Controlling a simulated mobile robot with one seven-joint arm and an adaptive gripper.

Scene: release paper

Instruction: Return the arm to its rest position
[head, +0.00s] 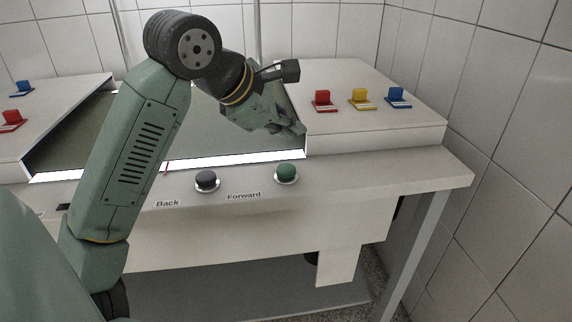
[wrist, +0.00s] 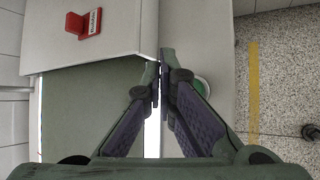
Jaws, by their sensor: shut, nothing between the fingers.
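My arm (head: 140,140) reaches up from the lower left and bends over the machine in the head view. My gripper (head: 298,130) points down and to the right, above the machine's front edge, near the green button. In the wrist view my gripper (wrist: 160,62) shows its two fingers shut at the tips with nothing between them. The green Forward button (head: 286,173) is below the gripper in the head view; in the wrist view the green button (wrist: 203,87) is partly hidden behind the right finger. The dark Back button (head: 207,180) is to its left.
The right white block (head: 350,75) carries a red switch (head: 322,100), a yellow switch (head: 362,98) and a blue switch (head: 398,97). A left white block (head: 60,100) carries a red and a blue switch. A tiled wall (head: 500,100) stands close on the right.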

